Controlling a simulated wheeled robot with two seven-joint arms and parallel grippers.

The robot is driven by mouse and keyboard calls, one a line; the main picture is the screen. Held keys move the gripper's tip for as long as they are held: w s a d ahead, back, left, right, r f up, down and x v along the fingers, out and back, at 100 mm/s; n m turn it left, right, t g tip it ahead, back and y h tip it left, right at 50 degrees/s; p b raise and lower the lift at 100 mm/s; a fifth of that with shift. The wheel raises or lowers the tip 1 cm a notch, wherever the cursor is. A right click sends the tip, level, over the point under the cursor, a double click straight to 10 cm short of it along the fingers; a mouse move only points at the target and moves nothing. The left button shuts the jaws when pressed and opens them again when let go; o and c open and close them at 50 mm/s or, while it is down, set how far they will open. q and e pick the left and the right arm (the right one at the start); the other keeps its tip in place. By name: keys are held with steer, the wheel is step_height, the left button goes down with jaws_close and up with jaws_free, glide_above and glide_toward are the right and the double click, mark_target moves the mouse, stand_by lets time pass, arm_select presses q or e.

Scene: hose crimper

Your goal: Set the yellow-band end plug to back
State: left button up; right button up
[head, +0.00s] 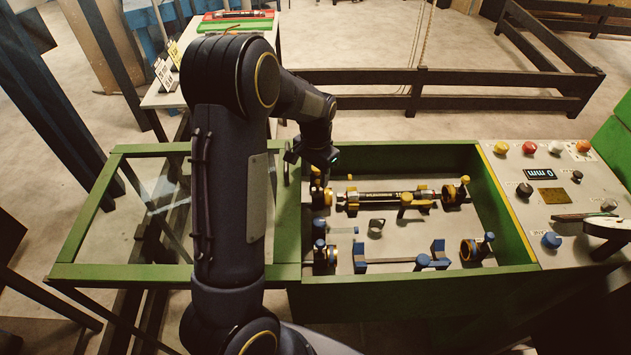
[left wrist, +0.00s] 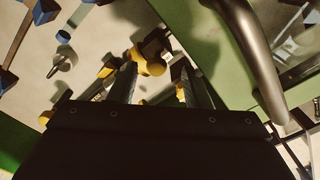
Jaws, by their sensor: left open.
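My left gripper (head: 317,170) reaches down at the left end of the yellow row in the green-walled bay. In the left wrist view its two fingers (left wrist: 159,80) stand apart. A yellow-knobbed end plug (left wrist: 154,66) with a dark body shows between and just beyond the fingertips; I cannot tell whether they touch it. In the head view this left end plug (head: 328,198) is partly hidden by the gripper. A second yellow-banded end plug (head: 452,194) stands at the right end of the row. A dark hose with fittings (head: 385,196) lies between them. My right gripper is not in view.
A blue row lies in front, with end plugs (head: 470,250) and a blue knob (head: 423,261). The control panel (head: 552,195) is at the right. A green-framed clear cover (head: 115,272) lies left of the bay. A curved handle (left wrist: 252,50) shows right of the fingers.

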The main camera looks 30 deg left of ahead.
arm_select(q)
step_height(320, 180, up, 4)
steer(key=shift+r, duration=0.1)
stand_by(0.5)
steer(key=shift+s+r, duration=0.1)
steer(key=s+d+r+n+t+h, duration=0.25)
steer(key=s+d+r, duration=0.35)
steer(key=s+r, duration=0.55)
steer(key=s+d+f+t, duration=0.1)
steer(key=s+d, duration=0.2)
steer(key=s, duration=0.3)
steer(key=s+d+n+t+h, duration=0.1)
steer(key=s+d+t, duration=0.1)
steer(key=s, duration=0.4)
steer(key=shift+s+d+f, duration=0.25)
steer(key=shift+d+f, duration=0.1)
steer(key=shift+d, duration=0.4)
